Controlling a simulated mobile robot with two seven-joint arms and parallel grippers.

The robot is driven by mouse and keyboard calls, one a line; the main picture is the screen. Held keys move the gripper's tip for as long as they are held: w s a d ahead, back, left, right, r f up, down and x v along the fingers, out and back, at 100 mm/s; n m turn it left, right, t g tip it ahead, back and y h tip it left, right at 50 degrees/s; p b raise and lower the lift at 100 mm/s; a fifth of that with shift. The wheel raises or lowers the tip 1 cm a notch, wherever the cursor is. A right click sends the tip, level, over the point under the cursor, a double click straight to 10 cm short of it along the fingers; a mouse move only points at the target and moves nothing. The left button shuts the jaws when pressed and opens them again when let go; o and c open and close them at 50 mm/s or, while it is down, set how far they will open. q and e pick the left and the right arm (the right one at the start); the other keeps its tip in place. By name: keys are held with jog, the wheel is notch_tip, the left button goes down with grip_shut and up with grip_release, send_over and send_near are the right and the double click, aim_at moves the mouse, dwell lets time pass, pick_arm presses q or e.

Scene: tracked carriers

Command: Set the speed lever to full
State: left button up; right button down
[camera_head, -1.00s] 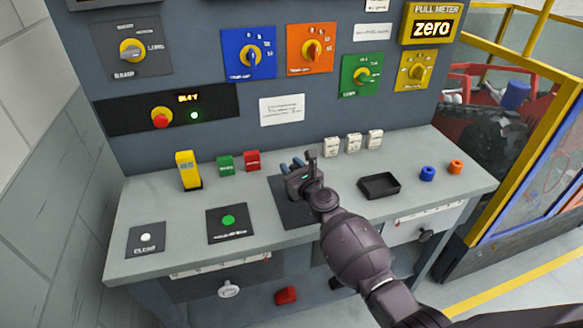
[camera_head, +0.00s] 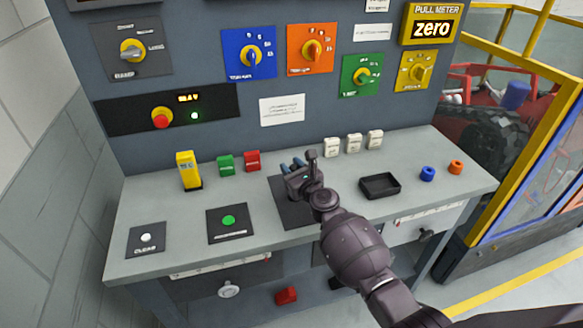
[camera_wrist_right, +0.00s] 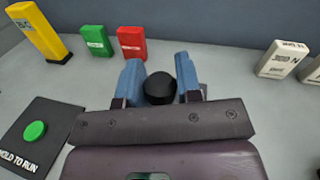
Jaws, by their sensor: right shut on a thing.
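The speed lever shows as a round black knob (camera_wrist_right: 160,88) in the right wrist view. Its shaft is hidden below the gripper body. My right gripper (camera_head: 293,165) is over a dark plate (camera_head: 292,213) in the middle of the bench. In the right wrist view its two blue fingers stand on either side of the knob, shut on it. In the head view the hand hides the knob and most of the plate's upper part. My left gripper is not in view.
A green button (camera_head: 228,220) and a white button (camera_head: 146,238) lie left of the plate. A yellow block (camera_head: 188,170), green block (camera_head: 225,166) and red block (camera_head: 252,161) stand behind. A black tray (camera_head: 380,186) lies right of the hand. The dial panel rises behind.

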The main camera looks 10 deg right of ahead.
jog(key=shift+s+d+f, duration=0.1)
jog(key=shift+d+f, duration=0.25)
jog(key=shift+f, duration=0.1)
jog(key=c, duration=1.1)
grip_release()
jog(key=shift+o, duration=1.1)
jog(key=shift+a+r, duration=0.15)
jog(key=shift+r, duration=0.05)
jog(key=shift+s, duration=0.25)
jog(key=p+v, duration=0.2)
jog(key=v, duration=0.6)
jog(key=shift+s+d, duration=0.25)
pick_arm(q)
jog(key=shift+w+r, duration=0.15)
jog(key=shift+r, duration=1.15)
pick_arm(e)
jog(key=shift+v, duration=0.75)
